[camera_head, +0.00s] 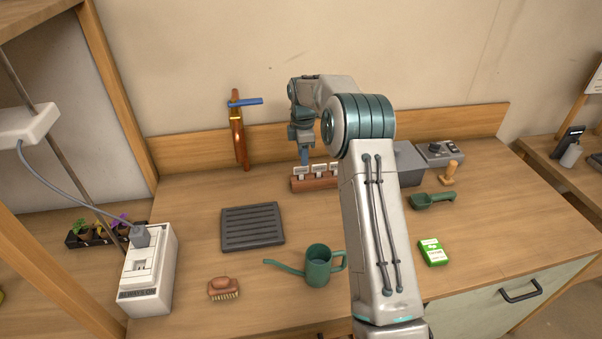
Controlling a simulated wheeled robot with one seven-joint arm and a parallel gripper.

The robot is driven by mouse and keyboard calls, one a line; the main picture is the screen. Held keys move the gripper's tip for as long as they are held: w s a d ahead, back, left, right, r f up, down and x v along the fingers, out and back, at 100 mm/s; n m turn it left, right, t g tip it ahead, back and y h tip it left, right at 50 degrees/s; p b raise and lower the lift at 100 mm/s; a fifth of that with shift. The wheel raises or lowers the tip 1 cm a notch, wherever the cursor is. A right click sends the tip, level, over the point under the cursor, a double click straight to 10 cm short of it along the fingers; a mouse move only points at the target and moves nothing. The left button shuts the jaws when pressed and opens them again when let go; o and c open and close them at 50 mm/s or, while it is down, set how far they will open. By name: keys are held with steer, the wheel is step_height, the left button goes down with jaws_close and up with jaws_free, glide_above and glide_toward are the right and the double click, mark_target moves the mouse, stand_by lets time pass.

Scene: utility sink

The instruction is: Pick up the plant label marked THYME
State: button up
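Several small white plant labels stand upright in a row in a reddish-brown holder (312,185) near the back of the wooden counter. The left label (301,170) and the one beside it (319,169) show dark lettering too small to read, so I cannot tell which is THYME. Another label (335,167) is partly hidden by my arm. My gripper (304,162) points down right at the left label, just above or touching it. Its fingers are seen edge-on, so I cannot tell whether they are open or shut on the label.
A copper tap (238,135) with a blue lever stands left of my gripper. A dark drain grate (252,227), green watering can (319,267), brush (223,289), green scoop (432,201) and seed packet (433,252) lie around. A grey box (408,165) stands right of the holder.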

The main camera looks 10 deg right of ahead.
mark_target(301, 167)
steer(key=f, duration=0.1)
steer(key=f+p, duration=0.1)
steer(key=f, duration=0.2)
steer(key=shift+s+a+f+p, duration=0.2)
steer(key=shift+s+a+p, duration=0.1)
steer(key=shift+a+p, duration=0.05)
steer(key=shift+f, duration=0.45)
jaws_close()
steer(key=shift+w+r, duration=0.1)
